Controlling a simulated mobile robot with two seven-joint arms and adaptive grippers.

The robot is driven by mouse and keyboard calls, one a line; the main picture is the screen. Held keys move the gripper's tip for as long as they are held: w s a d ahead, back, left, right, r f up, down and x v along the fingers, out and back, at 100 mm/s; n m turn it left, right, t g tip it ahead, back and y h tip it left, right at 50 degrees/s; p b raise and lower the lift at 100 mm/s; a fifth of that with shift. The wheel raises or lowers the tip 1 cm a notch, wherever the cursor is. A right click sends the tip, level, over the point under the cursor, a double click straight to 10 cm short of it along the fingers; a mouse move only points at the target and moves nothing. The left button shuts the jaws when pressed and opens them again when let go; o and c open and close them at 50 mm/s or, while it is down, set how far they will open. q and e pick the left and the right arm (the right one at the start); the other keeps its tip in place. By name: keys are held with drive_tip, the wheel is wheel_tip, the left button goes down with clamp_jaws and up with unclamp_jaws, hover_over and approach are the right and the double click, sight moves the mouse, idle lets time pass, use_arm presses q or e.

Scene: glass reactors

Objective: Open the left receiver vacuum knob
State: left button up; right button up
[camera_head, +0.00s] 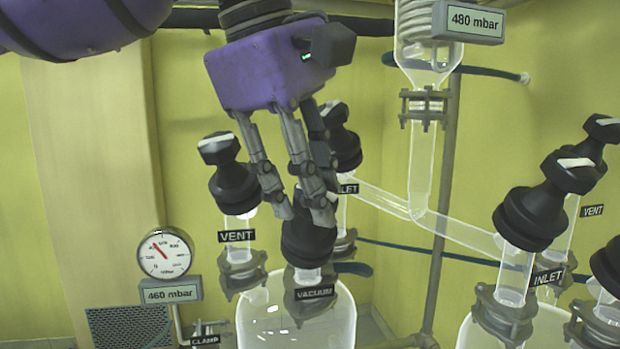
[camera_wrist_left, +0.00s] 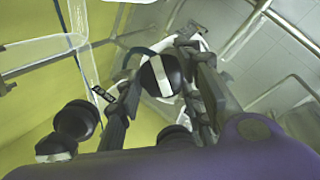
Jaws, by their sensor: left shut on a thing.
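The left receiver vacuum knob (camera_head: 308,243) is a black knob above the VACUUM label (camera_head: 314,293), on top of the left glass receiver (camera_head: 297,325). My left gripper (camera_head: 305,212) comes down from above with its fingers on either side of the knob's top and is shut on it. The fingers hide much of the knob in the head view. In the left wrist view the knob's round black top with a pale stripe (camera_wrist_left: 161,76) sits between the fingers (camera_wrist_left: 165,95). My right gripper is not in view.
The black VENT knob (camera_head: 234,185) stands close to the left, and an inlet knob (camera_head: 341,140) close behind. A gauge (camera_head: 166,254) with a 460 mbar display (camera_head: 170,291) is at the left. More black knobs (camera_head: 545,205) and glass pipes (camera_head: 430,222) fill the right.

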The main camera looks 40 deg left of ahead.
use_arm(q)
drive_tip(key=shift+w+r+n+t, duration=0.1)
drive_tip(key=shift+r+n+t, duration=0.3)
drive_tip(key=shift+n+t, duration=0.25)
drive_tip(key=shift+n, duration=0.25)
drive_tip(key=o, duration=0.8)
drive_tip(key=shift+o, duration=1.1)
drive_tip(key=shift+w+f, duration=0.1)
drive_tip(key=shift+f, duration=0.1)
drive_tip(key=d+v, duration=0.1)
drive_tip(key=v, duration=1.1)
drive_tip(key=shift+a, duration=0.45)
drive_tip(key=shift+w+r, duration=0.1)
